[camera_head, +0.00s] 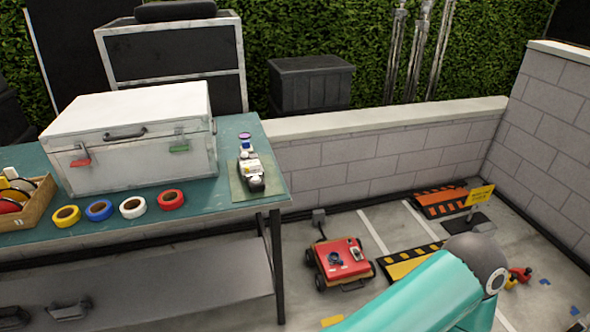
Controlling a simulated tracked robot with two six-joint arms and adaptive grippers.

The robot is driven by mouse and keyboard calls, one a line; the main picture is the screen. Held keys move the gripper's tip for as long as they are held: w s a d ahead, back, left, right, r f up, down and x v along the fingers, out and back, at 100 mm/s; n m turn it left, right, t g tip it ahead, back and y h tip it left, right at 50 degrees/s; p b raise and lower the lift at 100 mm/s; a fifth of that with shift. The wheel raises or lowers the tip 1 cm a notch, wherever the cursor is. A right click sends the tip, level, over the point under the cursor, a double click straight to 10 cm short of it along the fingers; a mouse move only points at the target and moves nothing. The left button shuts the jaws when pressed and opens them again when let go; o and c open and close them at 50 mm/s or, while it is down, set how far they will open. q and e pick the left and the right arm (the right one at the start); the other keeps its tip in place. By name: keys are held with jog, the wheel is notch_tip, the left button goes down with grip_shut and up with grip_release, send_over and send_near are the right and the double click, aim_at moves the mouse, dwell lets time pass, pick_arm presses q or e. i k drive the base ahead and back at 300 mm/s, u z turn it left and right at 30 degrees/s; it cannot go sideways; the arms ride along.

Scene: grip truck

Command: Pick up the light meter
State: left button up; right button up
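A small black and white hand-held device (250,172) lies on a green mat (240,192) near the right end of the teal table. It looks like the light meter, but it is too small to be sure. Small blue and purple items (245,143) lie just behind it. One of my arms shows at the lower right, over the floor and well away from the table. Neither of my grippers is in view.
The teal table (190,218) bears a white case (140,140), several tape rolls (132,207) and a wooden tray (38,212). A red wheeled cart (340,258), a striped ramp (402,262) and an orange-black barrier (440,200) stand on the floor. A block wall (380,155) runs behind.

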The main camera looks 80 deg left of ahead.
aim_at(256, 168)
jog(key=z, duration=0.3)
jog(key=i, duration=0.5)
jog(key=u, duration=1.85)
jog(key=i, duration=0.25)
jog(key=u, duration=2.8)
jog(key=i, duration=1.1)
jog(key=z, duration=0.6)
